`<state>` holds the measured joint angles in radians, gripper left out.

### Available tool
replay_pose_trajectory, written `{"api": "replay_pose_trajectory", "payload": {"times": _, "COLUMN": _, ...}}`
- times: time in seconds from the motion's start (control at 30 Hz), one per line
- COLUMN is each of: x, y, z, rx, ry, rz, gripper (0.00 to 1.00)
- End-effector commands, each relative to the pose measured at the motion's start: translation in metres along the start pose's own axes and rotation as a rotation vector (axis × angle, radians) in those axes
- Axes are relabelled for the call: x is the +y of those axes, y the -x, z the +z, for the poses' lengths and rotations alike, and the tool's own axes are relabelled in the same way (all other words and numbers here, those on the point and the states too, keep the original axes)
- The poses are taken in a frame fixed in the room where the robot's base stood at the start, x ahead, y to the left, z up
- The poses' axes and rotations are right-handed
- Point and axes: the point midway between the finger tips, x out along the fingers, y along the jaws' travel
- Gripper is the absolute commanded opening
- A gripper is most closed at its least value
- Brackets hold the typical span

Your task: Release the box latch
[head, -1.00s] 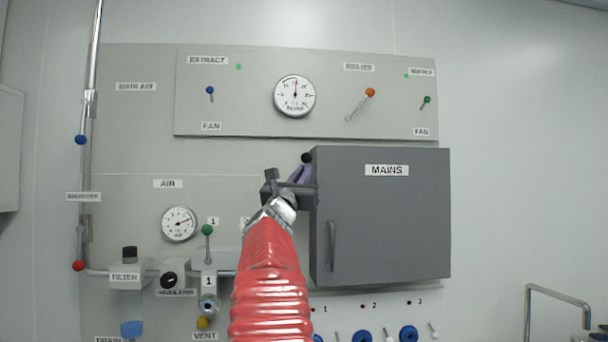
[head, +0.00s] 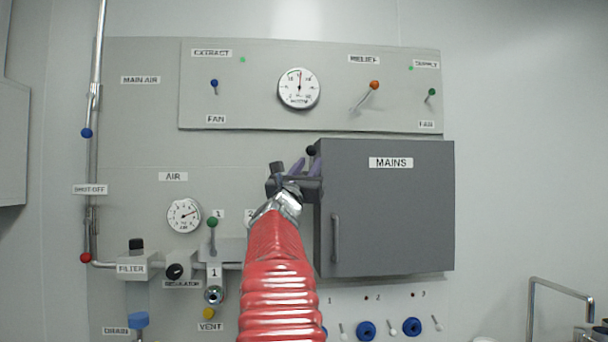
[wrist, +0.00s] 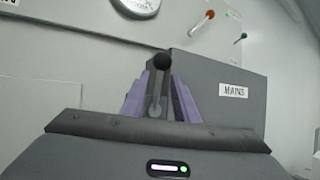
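The grey MAINS box (head: 388,215) is on the wall panel, its door closed, with a vertical handle on its left side. The latch is a lever with a black ball knob (head: 311,150) at the box's upper left corner; the knob also shows in the wrist view (wrist: 162,61). My gripper (head: 306,166) is at that corner, just below the knob. In the wrist view, my gripper's two purple fingers (wrist: 161,88) stand apart on either side of the lever, with the knob above their tips. Whether either finger touches the lever is unclear.
A green-knobbed lever (head: 212,223) and the air gauge (head: 184,215) are left of my arm. The upper panel has a gauge (head: 298,89) and an orange-knobbed relief lever (head: 374,86). Blue knobs (head: 366,330) sit below the box. A metal rail (head: 560,287) stands at right.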

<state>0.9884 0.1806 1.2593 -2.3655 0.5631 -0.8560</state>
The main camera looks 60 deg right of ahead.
Motion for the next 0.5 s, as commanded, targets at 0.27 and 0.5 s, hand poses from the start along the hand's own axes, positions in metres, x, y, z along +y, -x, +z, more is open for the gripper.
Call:
{"api": "replay_pose_trajectory", "payload": {"times": 0.27, "x": 0.001, "y": 0.016, "z": 0.001, "rx": 0.0, "ry": -0.001, "rz": 0.002, "gripper": 0.27}}
{"api": "replay_pose_trajectory", "payload": {"times": 0.5, "x": 0.001, "y": 0.043, "z": 0.001, "rx": 0.0, "ry": -0.002, "rz": 0.002, "gripper": 0.27}}
